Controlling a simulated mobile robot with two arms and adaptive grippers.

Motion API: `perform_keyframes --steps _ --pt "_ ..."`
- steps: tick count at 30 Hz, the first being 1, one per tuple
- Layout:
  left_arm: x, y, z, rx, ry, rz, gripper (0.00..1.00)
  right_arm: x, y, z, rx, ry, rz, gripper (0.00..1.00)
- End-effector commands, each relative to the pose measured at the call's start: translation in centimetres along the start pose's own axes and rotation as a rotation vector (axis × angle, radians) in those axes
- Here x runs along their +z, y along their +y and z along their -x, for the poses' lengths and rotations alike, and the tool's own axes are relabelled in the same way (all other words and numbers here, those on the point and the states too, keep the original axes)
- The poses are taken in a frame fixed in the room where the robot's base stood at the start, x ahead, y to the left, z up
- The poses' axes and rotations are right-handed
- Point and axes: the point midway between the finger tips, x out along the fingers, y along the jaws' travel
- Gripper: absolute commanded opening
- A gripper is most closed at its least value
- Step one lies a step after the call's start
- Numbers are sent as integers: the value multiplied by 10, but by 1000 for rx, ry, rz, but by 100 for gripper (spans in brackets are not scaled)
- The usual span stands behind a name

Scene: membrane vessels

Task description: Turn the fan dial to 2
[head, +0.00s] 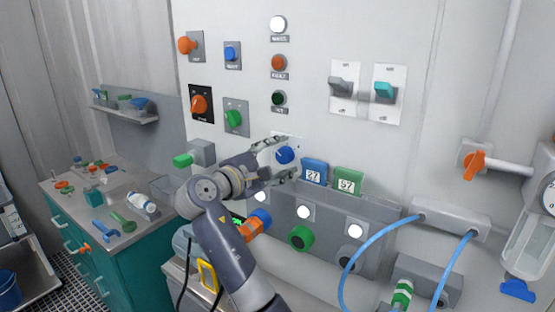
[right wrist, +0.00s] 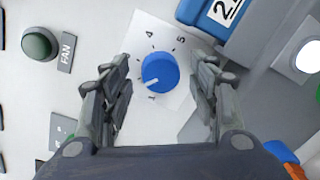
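The blue dial (head: 285,155) is a round knob on a white plate on the wall panel. In the right wrist view the dial (right wrist: 160,72) has a white pointer mark aimed down and to the left, close to the 1. The 4 and 5 also show on its plate; the 2 cannot be made out. My right gripper (head: 275,159) is at the dial. In the right wrist view its fingers (right wrist: 162,66) are open, one on each side of the dial, with a visible gap on both sides. My left gripper is not in view.
A blue display box (head: 314,171) and a green one (head: 348,181) sit right of the dial. A dark green button (right wrist: 37,44) has a FAN label (right wrist: 67,50) beside it.

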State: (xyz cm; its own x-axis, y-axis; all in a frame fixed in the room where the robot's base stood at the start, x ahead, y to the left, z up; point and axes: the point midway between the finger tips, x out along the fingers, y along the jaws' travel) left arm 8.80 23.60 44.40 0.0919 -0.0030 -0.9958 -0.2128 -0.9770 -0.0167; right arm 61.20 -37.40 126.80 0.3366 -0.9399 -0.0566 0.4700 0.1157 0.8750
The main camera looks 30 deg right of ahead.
Motion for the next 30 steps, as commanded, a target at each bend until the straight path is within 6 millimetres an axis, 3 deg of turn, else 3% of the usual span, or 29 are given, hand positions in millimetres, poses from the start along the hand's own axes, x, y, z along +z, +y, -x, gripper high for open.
perform_keyframes --steps 10,24,30 --pt "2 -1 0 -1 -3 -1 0 -1 0 10 0 2 2 55" --pt "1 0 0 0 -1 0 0 -1 0 100 0 3 1 55" --pt "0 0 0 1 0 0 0 -1 0 118 -1 1 1 55"
